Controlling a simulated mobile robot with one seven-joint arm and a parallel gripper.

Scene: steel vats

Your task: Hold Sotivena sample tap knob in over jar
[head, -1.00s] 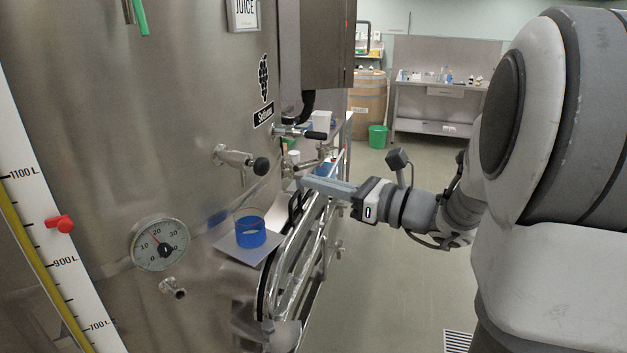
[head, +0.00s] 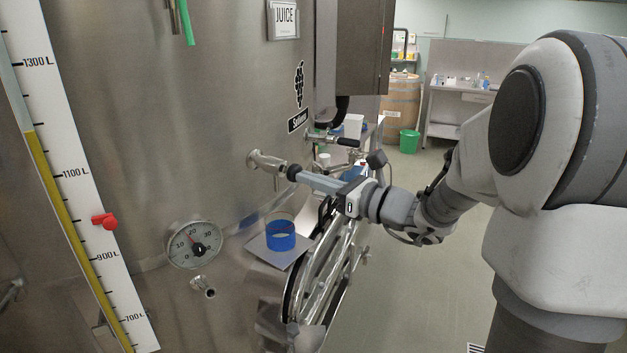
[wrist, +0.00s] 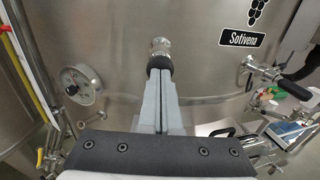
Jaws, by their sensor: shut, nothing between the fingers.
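The Sotivena vat's sample tap (head: 264,161) sticks out of the steel wall, with a dark round knob (head: 293,172) at its end. My gripper (head: 300,176) is shut and empty, with its fingertips at the knob. In the wrist view the closed fingers (wrist: 160,75) point straight at the dark knob (wrist: 160,62) and partly cover it; whether the knob is pressed in I cannot tell. The Sotivena label (wrist: 241,39) is right of the tap in the wrist view.
A dial thermometer (head: 194,244) and a level scale (head: 75,190) with a red marker are on the vat at left. A second tap with a black handle (head: 347,142) is to the right. The round hatch frame (head: 325,265) lies below my gripper. The floor at right is open.

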